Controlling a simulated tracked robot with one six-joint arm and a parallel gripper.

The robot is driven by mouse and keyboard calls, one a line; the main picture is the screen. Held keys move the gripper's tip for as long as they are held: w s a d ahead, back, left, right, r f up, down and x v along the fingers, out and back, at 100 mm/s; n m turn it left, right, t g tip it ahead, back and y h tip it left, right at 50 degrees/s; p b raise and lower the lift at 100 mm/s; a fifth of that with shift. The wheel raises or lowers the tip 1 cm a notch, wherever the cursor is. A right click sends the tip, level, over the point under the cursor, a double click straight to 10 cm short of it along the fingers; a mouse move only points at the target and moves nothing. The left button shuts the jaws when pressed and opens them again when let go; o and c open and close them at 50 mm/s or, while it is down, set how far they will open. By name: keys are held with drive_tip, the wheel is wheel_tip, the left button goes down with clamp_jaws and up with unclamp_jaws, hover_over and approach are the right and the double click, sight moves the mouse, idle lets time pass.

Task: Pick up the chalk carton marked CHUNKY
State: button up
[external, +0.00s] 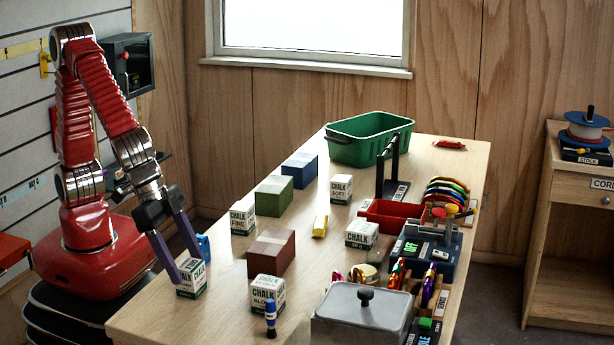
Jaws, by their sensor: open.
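Several small white-and-green chalk cartons stand on the wooden table. One carton (192,284) is at the near left edge, right at my gripper (189,266). Its lower word is partly covered and too small to read surely. My gripper is open and points down, with one finger at the carton's left side and the other at its far right side. I cannot tell whether either finger touches it. The other cartons read FINE (242,219), SOFT (341,189) and BLOCK (267,294); another (361,236) has a lower word I cannot read surely.
A blue item (203,247) is just behind the right finger. A brown block (271,253), a green block (273,196) and a blue marker (270,320) stand to the right. A grey lidded box (362,320) is at the front right. A green tub (369,139) stands at the back.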

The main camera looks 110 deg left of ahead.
sight(186, 263)
drive_tip(key=shift+x, duration=1.55)
drive_tip(key=shift+w, duration=0.1)
drive_tip(key=shift+r, duration=0.1)
drive_tip(key=c, duration=1.2)
